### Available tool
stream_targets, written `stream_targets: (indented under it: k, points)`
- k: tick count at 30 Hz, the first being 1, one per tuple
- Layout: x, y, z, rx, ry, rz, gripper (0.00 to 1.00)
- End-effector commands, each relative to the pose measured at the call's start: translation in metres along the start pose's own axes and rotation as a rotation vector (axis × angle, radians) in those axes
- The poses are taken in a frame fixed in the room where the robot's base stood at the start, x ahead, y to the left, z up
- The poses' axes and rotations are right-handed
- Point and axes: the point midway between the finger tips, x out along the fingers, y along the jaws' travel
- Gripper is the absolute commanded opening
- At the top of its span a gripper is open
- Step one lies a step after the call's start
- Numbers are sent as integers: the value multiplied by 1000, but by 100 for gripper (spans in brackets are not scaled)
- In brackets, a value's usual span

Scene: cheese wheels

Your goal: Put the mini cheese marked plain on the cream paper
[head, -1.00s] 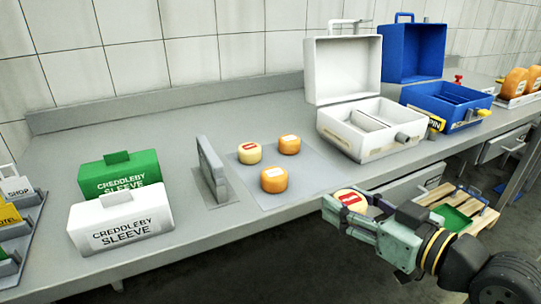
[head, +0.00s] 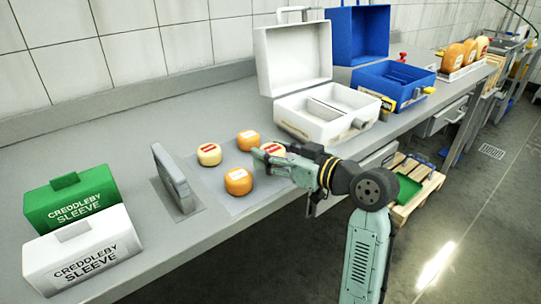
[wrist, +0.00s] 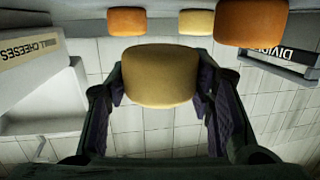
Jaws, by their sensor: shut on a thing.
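My gripper (head: 266,158) is shut on a cream mini cheese with a red label (head: 275,148). The held cheese (wrist: 160,77) also shows in the wrist view, between the two fingers. It appears to be at the right side of a pale grey-blue sheet (head: 212,186); its height over the sheet is unclear. On the sheet sit another cream cheese with a red label (head: 208,155) and two orange cheeses with white labels, one behind (head: 248,140) and one in front (head: 239,181). The label words are too small to read. I cannot pick out a cream paper.
A grey upright divider (head: 171,172) stands left of the sheet. Green (head: 70,200) and white (head: 82,250) sleeve boxes are further left. An open white case (head: 318,112) and a blue case (head: 395,85) stand to the right.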

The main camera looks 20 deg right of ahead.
Motion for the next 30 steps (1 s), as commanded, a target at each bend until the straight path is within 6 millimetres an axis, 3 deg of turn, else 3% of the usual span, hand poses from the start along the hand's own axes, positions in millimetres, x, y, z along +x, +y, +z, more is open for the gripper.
stream_targets:
  k: [5,14,26,27,30]
  points:
    - [13,8,0,0,1,1,18]
    - [18,9,32,2,1,2,18]
    - [20,8,39,-1,1,0,18]
    - [19,8,38,0,0,0,51]
    - [19,8,37,0,0,0,57]
